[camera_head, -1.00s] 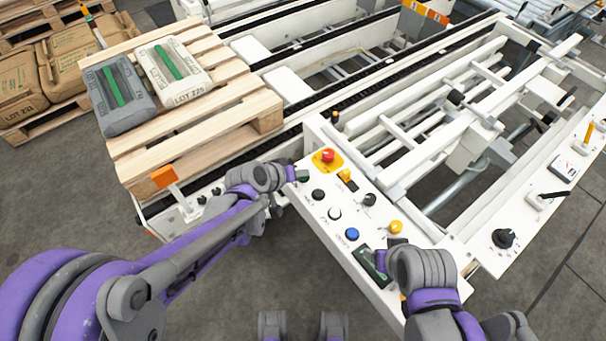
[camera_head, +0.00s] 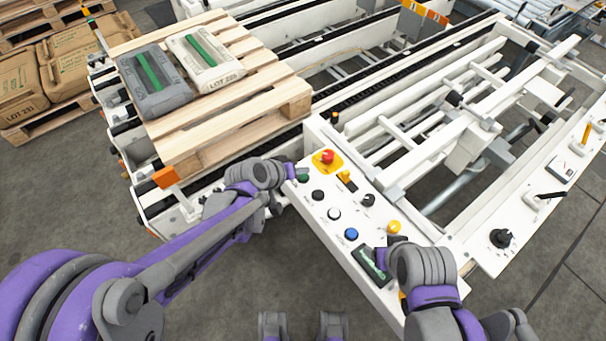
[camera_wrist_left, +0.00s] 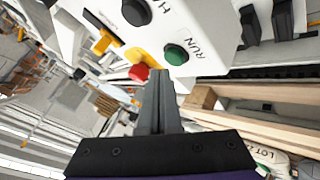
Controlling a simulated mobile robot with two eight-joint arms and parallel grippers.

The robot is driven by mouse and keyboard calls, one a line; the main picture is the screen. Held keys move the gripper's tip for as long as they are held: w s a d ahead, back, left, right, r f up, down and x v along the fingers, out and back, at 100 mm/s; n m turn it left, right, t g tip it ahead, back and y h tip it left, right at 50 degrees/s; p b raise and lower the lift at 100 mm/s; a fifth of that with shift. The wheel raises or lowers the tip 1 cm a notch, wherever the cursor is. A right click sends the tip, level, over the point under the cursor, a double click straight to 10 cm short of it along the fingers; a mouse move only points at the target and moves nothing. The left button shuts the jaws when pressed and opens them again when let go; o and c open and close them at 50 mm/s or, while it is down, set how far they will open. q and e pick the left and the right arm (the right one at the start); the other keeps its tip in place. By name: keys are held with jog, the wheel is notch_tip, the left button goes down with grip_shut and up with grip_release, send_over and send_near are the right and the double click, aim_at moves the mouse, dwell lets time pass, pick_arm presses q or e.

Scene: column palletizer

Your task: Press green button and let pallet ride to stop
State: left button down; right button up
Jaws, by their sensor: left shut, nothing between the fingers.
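The green button (camera_head: 303,178), marked RUN in the left wrist view (camera_wrist_left: 177,54), is on the white control panel (camera_head: 322,225). My left gripper (camera_head: 294,173) is shut and empty, its tips right beside the button. In the left wrist view the shut fingers (camera_wrist_left: 158,78) show just below the button, which is not covered; I cannot tell whether they touch. The wooden pallet (camera_head: 240,121) sits on the conveyor at the left with a grey bag (camera_head: 170,92) and a white bag (camera_head: 216,71) on it. My right gripper (camera_head: 386,262) is by the panel's display; its jaws are unclear.
A red stop button (camera_head: 327,156) on yellow sits close to the green one. Black, white, blue (camera_head: 351,234) and yellow controls follow along the panel. An orange block (camera_head: 166,177) stands at the conveyor's near side. Brown bags (camera_head: 82,55) are stacked at the far left.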

aim_at(301, 179)
pick_arm(q)
jog(key=shift+r+p, duration=1.85)
jog(key=shift+r, duration=0.7)
pick_arm(e)
jog(key=r, duration=0.4)
jog(key=shift+w, duration=0.35)
pick_arm(q)
jog(key=shift+f, duration=0.1)
jog(key=s+a+r+y+p, duration=0.1)
jog(key=s+a+r+y, duration=0.2)
jog(key=s+a, duration=0.5)
jog(key=s+a+r+g+y+p, duration=0.1)
jog(key=s+a+r+y+p, duration=0.1)
jog(key=s+a, duration=0.7)
jog(key=s+r+y, duration=0.1)
jog(key=s, duration=0.3)
jog(key=shift+s+r+m, duration=0.15)
jog(key=shift+r+m, duration=0.05)
jog(key=shift+m, duration=0.1)
pick_arm(e)
jog(key=r, duration=0.2)
jog(key=w+r, duration=0.1)
jog(key=r, duration=0.1)
jog(key=shift+r, duration=0.15)
dwell(1.7)
